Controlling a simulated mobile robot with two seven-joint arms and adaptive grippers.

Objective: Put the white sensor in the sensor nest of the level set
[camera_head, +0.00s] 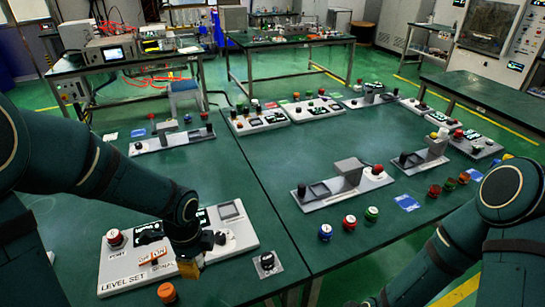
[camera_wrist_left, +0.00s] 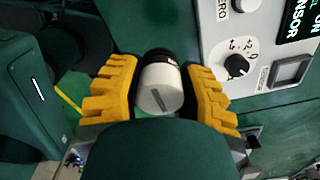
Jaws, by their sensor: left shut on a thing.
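The white sensor (camera_wrist_left: 160,90), a white cylinder with a dark end and a dark slot mark, is between the yellow fingers of my left gripper (camera_wrist_left: 162,92) in the left wrist view. The left gripper is shut on it. In the head view my left gripper (camera_head: 189,267) is low over the front edge of the level set (camera_head: 125,276), and the sensor is hidden there. The level set's square framed recess, seemingly the sensor nest (camera_head: 230,211), lies at its far right corner and looks empty. It also shows in the left wrist view (camera_wrist_left: 291,70). My right gripper is out of view.
A small plate with a black knob (camera_head: 267,263) lies right of the level set. An orange cap (camera_head: 167,292) stands in front of it. A red button (camera_head: 115,237) is on its left end. Other panels and coloured caps stand farther back; green table (camera_head: 240,170) is clear behind the set.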

